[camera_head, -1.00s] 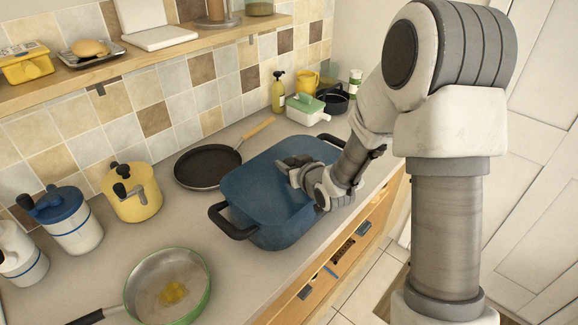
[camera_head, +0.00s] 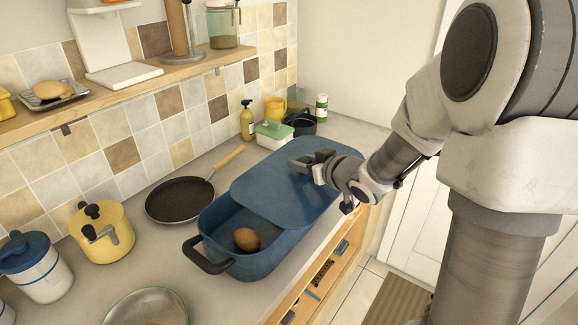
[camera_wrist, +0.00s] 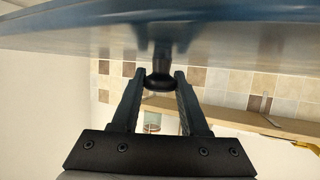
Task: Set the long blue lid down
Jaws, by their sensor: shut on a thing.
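The long blue lid (camera_head: 290,185) is held raised and shifted toward the far right end of the blue roasting pan (camera_head: 262,262). The near left part of the pan is uncovered and a brown, round thing (camera_head: 247,239) lies inside. My gripper (camera_head: 318,168) is at the lid's top. In the wrist view my gripper (camera_wrist: 160,82) is shut on the lid's dark knob (camera_wrist: 160,80), with the lid's blue surface (camera_wrist: 220,35) across the top of the view. The pan's far end is hidden under the lid.
A black frying pan (camera_head: 180,199) with a wooden handle sits left of the roasting pan. A yellow pot (camera_head: 102,238) and a green-rimmed pan (camera_head: 146,308) are nearer. A white-and-green butter dish (camera_head: 273,135) and a black pot (camera_head: 301,122) stand behind.

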